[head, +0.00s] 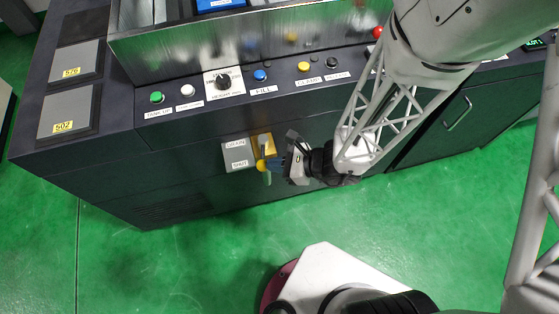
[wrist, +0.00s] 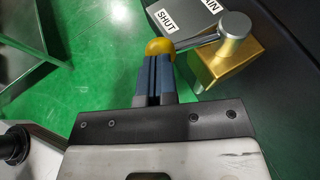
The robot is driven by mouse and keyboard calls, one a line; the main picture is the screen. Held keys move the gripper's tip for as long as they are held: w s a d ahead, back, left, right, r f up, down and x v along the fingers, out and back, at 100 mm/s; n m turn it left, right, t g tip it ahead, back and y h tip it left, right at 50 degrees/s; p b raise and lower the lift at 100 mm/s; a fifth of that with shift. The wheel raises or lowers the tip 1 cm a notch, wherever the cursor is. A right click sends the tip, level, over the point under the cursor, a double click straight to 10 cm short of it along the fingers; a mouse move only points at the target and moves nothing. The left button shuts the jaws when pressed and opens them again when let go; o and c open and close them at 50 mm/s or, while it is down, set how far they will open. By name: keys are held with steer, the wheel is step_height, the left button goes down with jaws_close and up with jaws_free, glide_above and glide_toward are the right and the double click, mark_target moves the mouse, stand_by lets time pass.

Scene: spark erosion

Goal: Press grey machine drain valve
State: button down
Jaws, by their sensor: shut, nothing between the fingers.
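The drain valve is a brass block (head: 263,143) on the front of the dark machine cabinet. It also shows in the wrist view (wrist: 228,66), with a round silver pivot (wrist: 235,25) and a lever arm ending in a yellow ball knob (wrist: 159,46). In the head view the knob (head: 261,165) sits below the block. A grey plate (head: 238,153) beside it reads DRAIN and SHUT. My gripper (wrist: 156,60) is shut and empty, with its blue-grey fingertips right at the knob. In the head view my gripper (head: 271,164) comes from the right. Whether the tips touch the knob is unclear.
The cabinet top carries a row of buttons, including green (head: 157,97), blue (head: 260,75) and yellow (head: 304,67), and a rotary switch (head: 223,82). A steel tank (head: 200,50) stands behind them. Open green floor (head: 200,260) lies in front of the cabinet.

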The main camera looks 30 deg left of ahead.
steer(key=shift+s+a+m+t, duration=0.7)
steer(key=shift+s+a, duration=0.55)
steer(key=shift+a, duration=0.75)
steer(key=shift+s+a, duration=0.3)
steer(key=shift+a, duration=0.75)
steer(key=shift+s+a, duration=0.25)
steer(key=shift+a, duration=0.75)
steer(key=shift+w+a, duration=0.2)
steer(key=shift+a, duration=0.55)
steer(key=shift+w+a, duration=0.2)
steer(key=shift+a, duration=0.55)
steer(key=shift+d, duration=0.15)
steer(key=shift+v, duration=3.75)
steer(key=shift+f, duration=0.1)
